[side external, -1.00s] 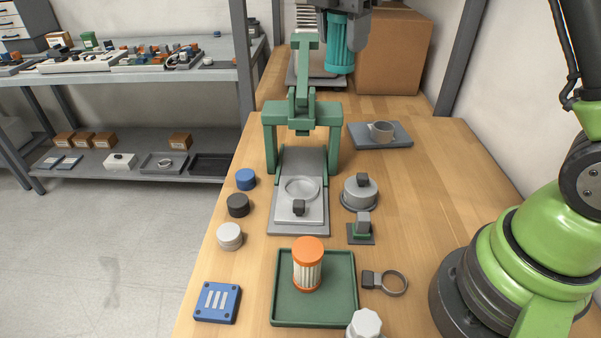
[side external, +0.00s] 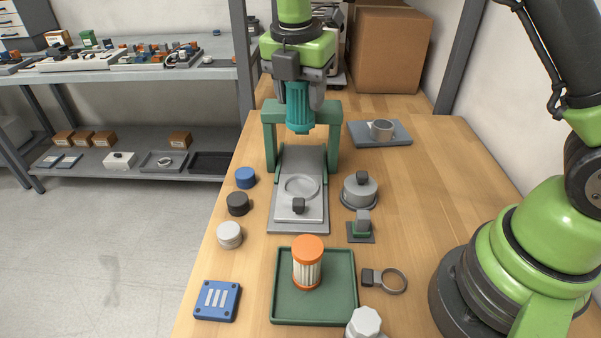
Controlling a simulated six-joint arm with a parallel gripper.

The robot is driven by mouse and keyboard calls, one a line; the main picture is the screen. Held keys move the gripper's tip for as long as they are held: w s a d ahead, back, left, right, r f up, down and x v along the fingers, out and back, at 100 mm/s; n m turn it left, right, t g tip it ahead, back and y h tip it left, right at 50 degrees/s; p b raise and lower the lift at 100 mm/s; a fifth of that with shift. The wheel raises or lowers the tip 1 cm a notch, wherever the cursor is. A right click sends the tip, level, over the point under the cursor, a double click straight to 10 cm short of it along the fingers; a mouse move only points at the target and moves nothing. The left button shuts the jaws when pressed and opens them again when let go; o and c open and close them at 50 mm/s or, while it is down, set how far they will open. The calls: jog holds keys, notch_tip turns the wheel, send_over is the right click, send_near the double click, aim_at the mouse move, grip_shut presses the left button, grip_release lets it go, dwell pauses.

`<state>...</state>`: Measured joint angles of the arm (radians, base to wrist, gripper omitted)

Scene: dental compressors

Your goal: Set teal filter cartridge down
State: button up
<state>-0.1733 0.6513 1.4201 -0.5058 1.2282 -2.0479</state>
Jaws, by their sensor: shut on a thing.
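The teal filter cartridge (side external: 299,108) is a ribbed cylinder, held upright in the air in front of the green press frame (side external: 270,135). My gripper (side external: 300,90) is shut on its upper part, with a finger on each side. The cartridge hangs above the grey fixture plate (side external: 288,217), apart from it. The plate has a round recess (side external: 301,187) and a small dark knob. An orange-capped white filter cartridge (side external: 307,262) stands in the green tray (side external: 342,308) at the front. My gripper and arm hide the upper part of the press frame.
Blue, black and white caps (side external: 237,204) line the left of the fixture. A grey round part (side external: 360,190), a small block on a plate (side external: 361,228) and a ring with a handle (side external: 392,281) lie to the right. A cardboard box (side external: 392,52) stands behind. Bare wood is at right.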

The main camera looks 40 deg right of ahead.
notch_tip(320, 180, down, 15)
jog(key=shift+r, duration=0.2)
jog(key=shift+f, duration=0.1)
jog(key=o, duration=1)
